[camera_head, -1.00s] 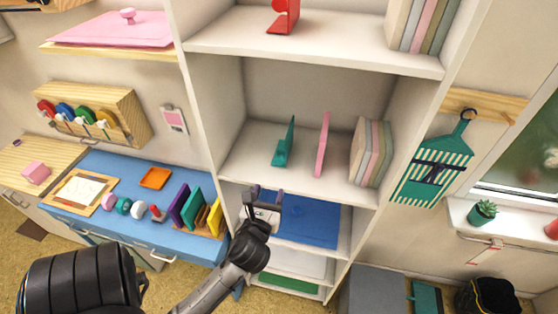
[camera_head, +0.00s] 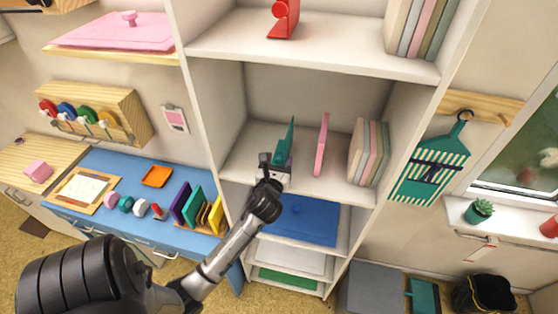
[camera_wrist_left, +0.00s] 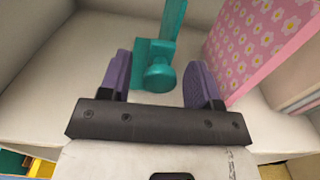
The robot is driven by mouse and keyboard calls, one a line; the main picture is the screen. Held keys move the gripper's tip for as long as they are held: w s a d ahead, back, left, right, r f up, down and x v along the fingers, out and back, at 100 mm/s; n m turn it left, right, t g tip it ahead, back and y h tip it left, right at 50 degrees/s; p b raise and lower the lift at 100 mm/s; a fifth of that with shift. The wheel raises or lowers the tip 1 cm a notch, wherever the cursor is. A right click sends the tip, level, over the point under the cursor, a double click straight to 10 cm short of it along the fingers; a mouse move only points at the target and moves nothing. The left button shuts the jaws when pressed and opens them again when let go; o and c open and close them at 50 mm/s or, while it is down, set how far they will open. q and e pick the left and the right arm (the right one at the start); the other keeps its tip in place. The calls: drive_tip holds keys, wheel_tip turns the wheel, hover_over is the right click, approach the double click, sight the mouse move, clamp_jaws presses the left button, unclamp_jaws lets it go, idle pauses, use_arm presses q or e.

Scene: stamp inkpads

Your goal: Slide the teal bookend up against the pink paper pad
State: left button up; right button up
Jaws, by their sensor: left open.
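The teal bookend (camera_head: 284,146) stands upright on the middle shelf of the white bookcase. In the left wrist view the bookend (camera_wrist_left: 155,65) shows a flat base, a round knob and an upright plate. The pink paper pad (camera_head: 321,145) stands upright to its right, with a gap between them; the left wrist view shows its flower pattern (camera_wrist_left: 255,45). My left gripper (camera_head: 276,160) is open at the shelf's front. Its purple fingers (camera_wrist_left: 158,82) are on either side of the bookend's knob, with no clear contact visible. My right gripper is not in view.
Several pale books (camera_head: 368,152) stand right of the pad on the same shelf (camera_head: 240,158). Below is a shelf with a blue item (camera_head: 305,222). The bookcase's side walls bound the shelf; its left part is bare.

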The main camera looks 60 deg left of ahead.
use_arm(q)
drive_tip(key=shift+c, duration=0.2)
clamp_jaws()
idle(0.4)
